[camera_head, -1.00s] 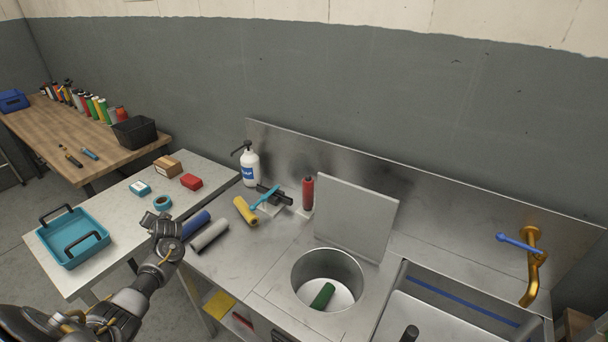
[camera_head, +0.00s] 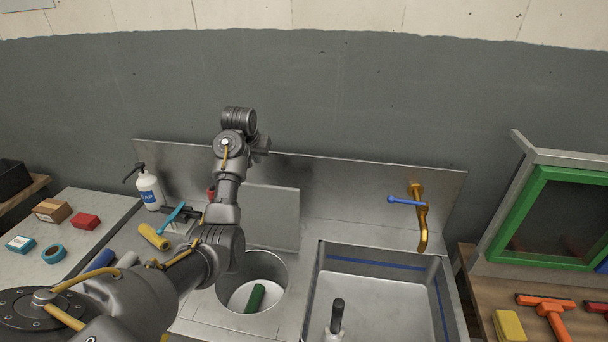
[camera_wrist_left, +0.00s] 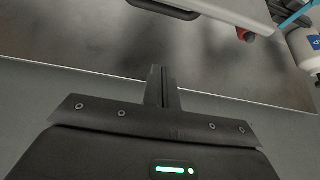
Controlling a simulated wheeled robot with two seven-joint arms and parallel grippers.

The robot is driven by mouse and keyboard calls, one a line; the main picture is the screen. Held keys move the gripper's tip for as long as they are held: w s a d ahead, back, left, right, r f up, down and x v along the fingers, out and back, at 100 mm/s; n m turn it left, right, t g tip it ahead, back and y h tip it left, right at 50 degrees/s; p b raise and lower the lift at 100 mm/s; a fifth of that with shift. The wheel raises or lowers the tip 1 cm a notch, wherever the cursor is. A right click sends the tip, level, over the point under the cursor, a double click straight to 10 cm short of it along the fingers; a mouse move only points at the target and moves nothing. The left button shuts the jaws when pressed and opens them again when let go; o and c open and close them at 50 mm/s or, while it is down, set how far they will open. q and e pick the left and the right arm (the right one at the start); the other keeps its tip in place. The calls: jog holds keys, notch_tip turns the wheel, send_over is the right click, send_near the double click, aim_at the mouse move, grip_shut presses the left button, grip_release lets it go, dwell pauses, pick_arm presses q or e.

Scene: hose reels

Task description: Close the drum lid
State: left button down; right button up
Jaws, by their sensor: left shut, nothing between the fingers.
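The drum (camera_head: 275,265) is a round steel opening in the counter, with a green roller (camera_head: 256,297) lying inside it. Its square grey lid (camera_head: 273,217) stands raised behind the opening, leaning towards the backsplash. My left gripper (camera_head: 262,146) is above and behind the lid's upper left, near the wall, apart from the lid. My left arm hides the lid's left part and the drum's left side. In the left wrist view the gripper (camera_wrist_left: 161,85) is shut and empty in front of the backsplash; the lid's edge (camera_wrist_left: 222,8) shows at the top. My right gripper is out of view.
A sink (camera_head: 380,295) with a dark-handled tool in it is right of the drum, under a brass faucet (camera_head: 421,225) with a blue lever. Left of the drum are a white pump bottle (camera_head: 149,190) and a yellow roller (camera_head: 153,236). A green-framed cabinet (camera_head: 545,215) stands at the right.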

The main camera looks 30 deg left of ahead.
pick_arm(q)
jog(key=d+b+x, duration=0.2)
jog(key=x, duration=0.8)
jog(key=s+p, duration=0.1)
jog(key=s+d+p, duration=0.1)
jog(key=s, duration=0.1)
jog(key=shift+s+d+f+h, duration=0.15)
jog(key=shift+s+f+h, duration=0.05)
jog(key=shift+s+h, duration=0.1)
jog(key=shift+w, duration=0.1)
